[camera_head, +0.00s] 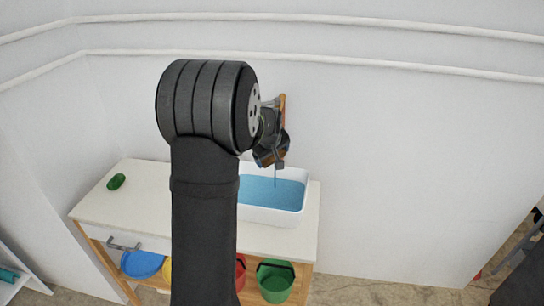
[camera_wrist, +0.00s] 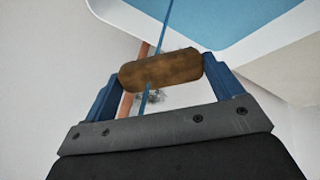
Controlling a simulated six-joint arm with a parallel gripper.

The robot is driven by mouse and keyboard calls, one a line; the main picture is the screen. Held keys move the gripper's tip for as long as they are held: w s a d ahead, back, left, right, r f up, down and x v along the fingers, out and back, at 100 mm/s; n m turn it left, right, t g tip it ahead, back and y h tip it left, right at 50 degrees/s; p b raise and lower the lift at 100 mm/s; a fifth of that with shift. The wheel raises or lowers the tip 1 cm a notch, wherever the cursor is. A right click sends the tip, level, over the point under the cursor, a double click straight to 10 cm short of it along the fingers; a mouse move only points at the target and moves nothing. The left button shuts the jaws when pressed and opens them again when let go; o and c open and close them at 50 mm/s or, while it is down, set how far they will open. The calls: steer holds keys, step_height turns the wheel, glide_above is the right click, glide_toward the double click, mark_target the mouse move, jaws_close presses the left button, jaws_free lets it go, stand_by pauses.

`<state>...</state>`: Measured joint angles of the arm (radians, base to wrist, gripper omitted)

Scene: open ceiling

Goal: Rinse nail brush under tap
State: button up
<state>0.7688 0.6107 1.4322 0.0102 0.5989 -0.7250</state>
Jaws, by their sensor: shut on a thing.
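The nail brush is a brown wooden block with rounded ends (camera_wrist: 178,68), held crosswise between the blue fingers of my gripper (camera_wrist: 160,69) in the wrist view. Its bristles are not visible. In the head view my gripper (camera_head: 270,152) is above the white basin (camera_head: 271,218), at the wall. The tap (camera_wrist: 150,97) is partly hidden behind the brush, beside a copper pipe (camera_head: 283,104). A thin blue water stream (camera_head: 275,180) falls into the basin. In the wrist view the stream (camera_wrist: 167,20) lines up with the brush and a blue streak crosses it; contact is unclear.
The basin stands on a pale counter (camera_head: 145,198) and holds blue water (camera_head: 268,192). A small green object (camera_head: 117,182) lies at the counter's left. My arm hides the counter's middle.

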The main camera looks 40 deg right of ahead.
stand_by(0.5)
steer(key=shift+s+d, duration=0.4)
steer(key=shift+d, duration=0.05)
steer(key=shift+w+a, duration=0.1)
steer(key=shift+w+a, duration=0.3)
steer(key=shift+a, duration=0.05)
steer(key=shift+s+d, duration=0.15)
steer(key=shift+s+d, duration=0.25)
steer(key=shift+d, duration=0.05)
stand_by(0.3)
steer(key=shift+s+a, duration=0.1)
steer(key=s+a, duration=0.5)
steer(key=shift+s+a, duration=0.15)
steer(key=shift+s, duration=0.2)
stand_by(0.4)
stand_by(1.2)
